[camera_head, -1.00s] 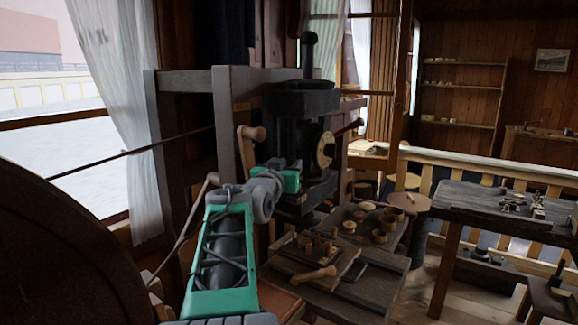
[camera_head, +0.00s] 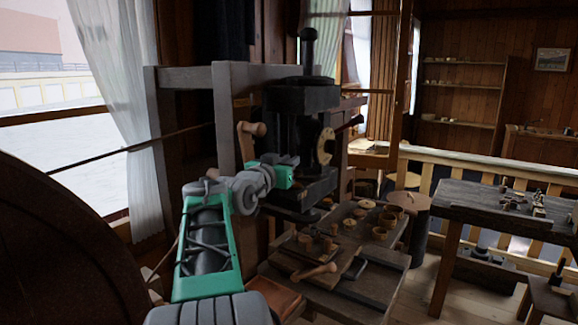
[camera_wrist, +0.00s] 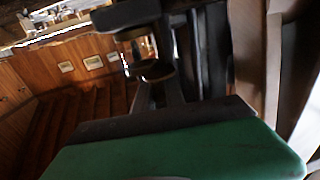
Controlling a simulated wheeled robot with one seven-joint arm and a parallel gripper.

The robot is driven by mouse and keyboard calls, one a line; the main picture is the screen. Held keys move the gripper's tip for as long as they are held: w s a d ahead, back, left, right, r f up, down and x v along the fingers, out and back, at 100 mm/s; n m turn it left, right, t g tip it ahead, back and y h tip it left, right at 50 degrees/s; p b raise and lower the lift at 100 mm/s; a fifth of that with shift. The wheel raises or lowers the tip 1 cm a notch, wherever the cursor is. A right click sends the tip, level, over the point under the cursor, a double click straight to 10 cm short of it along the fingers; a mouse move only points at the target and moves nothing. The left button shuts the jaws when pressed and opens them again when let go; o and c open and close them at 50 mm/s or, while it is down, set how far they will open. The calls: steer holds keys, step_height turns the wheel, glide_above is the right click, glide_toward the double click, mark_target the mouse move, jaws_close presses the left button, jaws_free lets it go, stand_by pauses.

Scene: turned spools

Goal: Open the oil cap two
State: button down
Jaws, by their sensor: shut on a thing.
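The dark metal machine (camera_head: 302,100) stands against the wooden frame, with a round pale disc (camera_head: 325,147) on its right side. My gripper (camera_head: 298,167) reaches into the machine's lower front from the left; its fingertips are hard to make out in the head view. In the wrist view, a small dark rounded piece (camera_wrist: 152,70) sits just beyond the dark finger parts, and I take it to be the oil cap. My gripper is shut on it. The contact and the cap's seat are partly hidden, so I cannot tell whether it is loosened.
A wooden bench (camera_head: 375,285) below the machine holds several turned cups and a mallet (camera_head: 314,272). A large dark wheel (camera_head: 60,250) fills the lower left. Another work table (camera_head: 480,200) stands at right.

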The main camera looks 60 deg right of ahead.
steer(key=shift+w+r+m+g+p, duration=0.1)
steer(key=shift+w+m+g+p, duration=0.2)
steer(key=shift+m+g, duration=0.7)
steer(key=shift+s+a+m+g+y, duration=0.15)
steer(key=shift+m+g+y, duration=0.2)
steer(key=shift+g, duration=0.75)
steer(key=c, duration=1.4)
jaws_free()
steer(key=shift+a, duration=0.25)
steer(key=b+v, duration=0.1)
steer(key=v, duration=0.6)
steer(key=shift+b, duration=0.35)
